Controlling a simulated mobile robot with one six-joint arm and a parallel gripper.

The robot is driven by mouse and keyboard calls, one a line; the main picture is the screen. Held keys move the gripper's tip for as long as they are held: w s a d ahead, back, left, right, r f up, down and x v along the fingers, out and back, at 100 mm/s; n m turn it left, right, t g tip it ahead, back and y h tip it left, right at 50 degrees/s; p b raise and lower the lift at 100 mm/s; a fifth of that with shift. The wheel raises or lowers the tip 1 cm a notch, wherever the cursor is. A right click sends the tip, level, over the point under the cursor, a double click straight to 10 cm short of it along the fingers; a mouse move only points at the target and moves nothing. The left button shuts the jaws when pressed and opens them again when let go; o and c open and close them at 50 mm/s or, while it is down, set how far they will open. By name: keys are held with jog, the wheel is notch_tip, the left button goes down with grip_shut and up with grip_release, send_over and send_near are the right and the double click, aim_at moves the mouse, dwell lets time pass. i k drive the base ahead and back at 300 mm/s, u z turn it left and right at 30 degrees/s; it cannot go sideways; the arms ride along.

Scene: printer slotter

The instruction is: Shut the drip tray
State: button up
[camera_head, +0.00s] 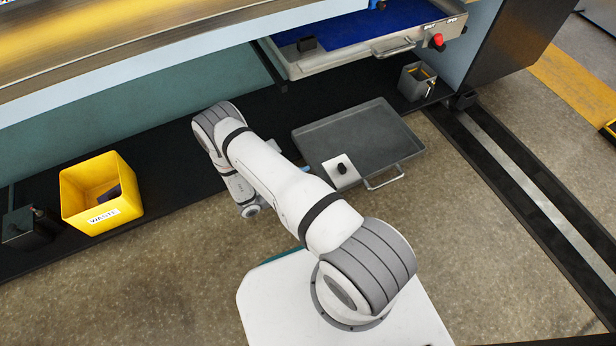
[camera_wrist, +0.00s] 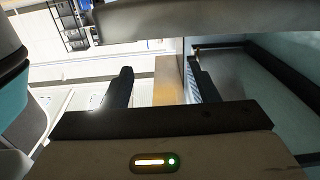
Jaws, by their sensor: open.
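The drip tray (camera_head: 375,135) is a shallow dark grey tray with a metal handle (camera_head: 384,179) on its front side. It stands out over the floor from beneath the machine. A white square with a small black knob (camera_head: 342,168) lies in its near left corner. In the head view my arm passes left of the tray and hides my gripper. In the wrist view my gripper (camera_wrist: 160,85) is open, with two dark fingers apart and nothing clearly held. A grey bar (camera_wrist: 220,17) crosses above the fingers; I cannot tell whether it belongs to the tray.
An upper drawer (camera_head: 355,50) with a blue bed and a red knob (camera_head: 437,41) is above the tray. A grey cup (camera_head: 416,82) stands to the tray's right. A yellow waste bin (camera_head: 100,193) and black box (camera_head: 28,228) are at left. Floor in front is clear.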

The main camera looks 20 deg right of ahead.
aim_at(375, 140)
jog(key=k, duration=1)
